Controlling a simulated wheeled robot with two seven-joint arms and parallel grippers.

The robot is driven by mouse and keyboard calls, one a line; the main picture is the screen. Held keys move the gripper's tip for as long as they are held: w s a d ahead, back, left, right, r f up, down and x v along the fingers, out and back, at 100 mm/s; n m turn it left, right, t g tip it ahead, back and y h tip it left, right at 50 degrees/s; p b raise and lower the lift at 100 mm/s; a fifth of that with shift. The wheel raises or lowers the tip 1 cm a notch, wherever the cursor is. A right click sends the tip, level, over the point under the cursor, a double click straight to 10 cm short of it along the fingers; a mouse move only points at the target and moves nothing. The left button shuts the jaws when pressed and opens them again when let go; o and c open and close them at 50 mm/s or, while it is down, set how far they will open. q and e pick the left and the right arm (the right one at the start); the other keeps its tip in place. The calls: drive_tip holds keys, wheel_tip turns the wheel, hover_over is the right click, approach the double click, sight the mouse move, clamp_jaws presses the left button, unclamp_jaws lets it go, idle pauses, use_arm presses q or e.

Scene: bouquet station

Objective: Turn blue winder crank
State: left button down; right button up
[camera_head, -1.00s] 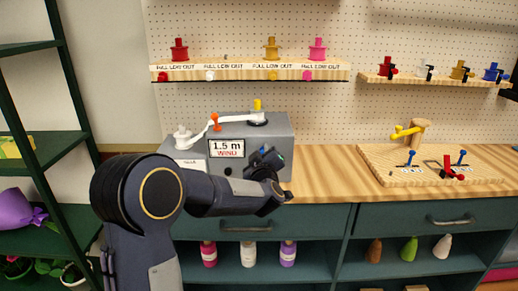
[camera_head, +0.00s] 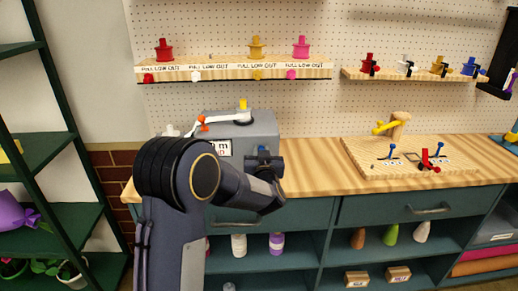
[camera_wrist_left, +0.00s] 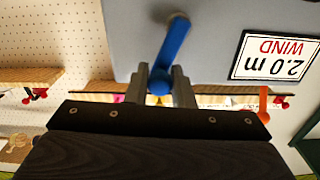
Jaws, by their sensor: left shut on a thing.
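The grey winder box (camera_head: 262,130) stands on the wooden counter, with a white arm and a yellow piece on top. In the left wrist view, which looks upside down, the blue crank (camera_wrist_left: 175,42) sits on the box face (camera_wrist_left: 215,25). My left gripper (camera_wrist_left: 160,88) is shut on the knob at the crank's end. The display (camera_wrist_left: 275,56) there reads 2.0 m WIND. In the head view my left gripper (camera_head: 262,156) is at the box front, and my arm covers part of the display; I cannot make out the crank there. My right gripper is not in view.
An orange lever (camera_wrist_left: 264,104) is beside the display. A shelf of spools (camera_head: 235,69) hangs above the winder. A wooden board (camera_head: 375,162) with blue and red levers lies to the right. The counter (camera_head: 310,178) between is clear. A green rack (camera_head: 45,150) stands left.

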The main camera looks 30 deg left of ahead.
use_arm(q)
drive_tip(key=shift+d+f+m, duration=0.25)
drive_tip(key=shift+f+m, duration=0.15)
drive_tip(key=c, duration=1.3)
unclamp_jaws()
drive_tip(key=shift+w, duration=0.1)
drive_tip(key=shift+o, duration=0.2)
drive_tip(key=shift+r, duration=0.15)
drive_tip(key=b+v, duration=0.1)
drive_tip(key=v, duration=0.6)
drive_tip(key=shift+s, duration=0.4)
drive_tip(key=shift+d, duration=0.1)
